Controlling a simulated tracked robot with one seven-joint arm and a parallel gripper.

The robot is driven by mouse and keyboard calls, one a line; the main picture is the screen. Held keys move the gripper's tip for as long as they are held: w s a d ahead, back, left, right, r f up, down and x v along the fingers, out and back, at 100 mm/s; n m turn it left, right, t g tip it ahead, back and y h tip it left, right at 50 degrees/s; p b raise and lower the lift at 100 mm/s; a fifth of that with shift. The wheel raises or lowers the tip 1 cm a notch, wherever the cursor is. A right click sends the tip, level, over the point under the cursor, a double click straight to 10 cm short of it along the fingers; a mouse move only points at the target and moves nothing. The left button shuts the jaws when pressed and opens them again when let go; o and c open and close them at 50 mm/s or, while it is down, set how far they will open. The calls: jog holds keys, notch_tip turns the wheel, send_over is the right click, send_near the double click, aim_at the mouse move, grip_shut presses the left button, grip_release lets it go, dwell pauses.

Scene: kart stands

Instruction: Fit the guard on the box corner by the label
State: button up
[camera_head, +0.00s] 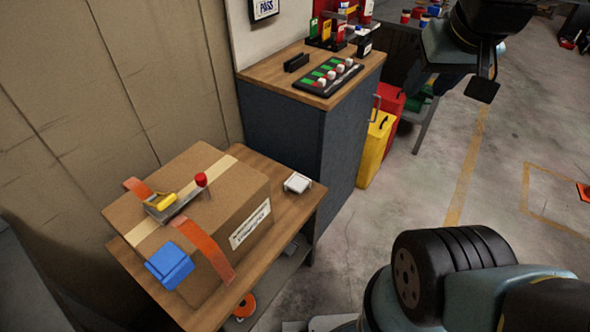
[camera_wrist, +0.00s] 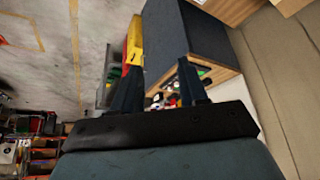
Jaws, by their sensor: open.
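A brown cardboard box (camera_head: 235,203) stands on a wooden-topped table in the head view. A white label (camera_head: 250,224) is on its right-front side, near the box's right corner. A blue folded piece (camera_head: 169,265), which looks like a corner guard, sits at the box's near-left edge beside an orange strap (camera_head: 204,243). A small white piece (camera_head: 298,183) lies on the table right of the box; I cannot tell whether it is a guard. My gripper (camera_head: 482,82) is raised at the upper right, far from the box. In the wrist view my gripper (camera_wrist: 158,82) is open and empty.
A yellow-handled tool with a red knob (camera_head: 201,179) lies on the box top. The table (camera_head: 297,208) has bare room right of the box. A dark cabinet (camera_head: 290,130) with switches on top stands behind. Yellow and red cases (camera_head: 375,150) stand beside it.

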jog(key=shift+o, duration=1.4)
jog(key=shift+w, duration=0.2)
jog(key=o, duration=0.8)
jog(key=w+a+f+n+g+h, duration=0.1)
jog(key=w+a+f+n, duration=0.1)
jog(key=w+f+n, duration=0.2)
jog(key=w+n, duration=0.3)
jog(key=w, duration=0.2)
jog(key=shift+w+a+f+g, duration=0.15)
jog(key=shift+w+a+g, duration=0.05)
jog(key=shift+w+g, duration=0.1)
jog(key=n+g+y, duration=0.1)
jog(key=n+g, duration=0.3)
jog(key=n, duration=1.7)
send_over(299, 180)
notch_tip(299, 180, down, 40)
jog(key=shift+d+f, duration=0.1)
jog(key=shift+d, duration=0.05)
jog(key=shift+a+f, duration=0.15)
jog(key=shift+f, duration=1.15)
jog(key=shift+a+f, duration=0.1)
jog(key=shift+f, duration=1.15)
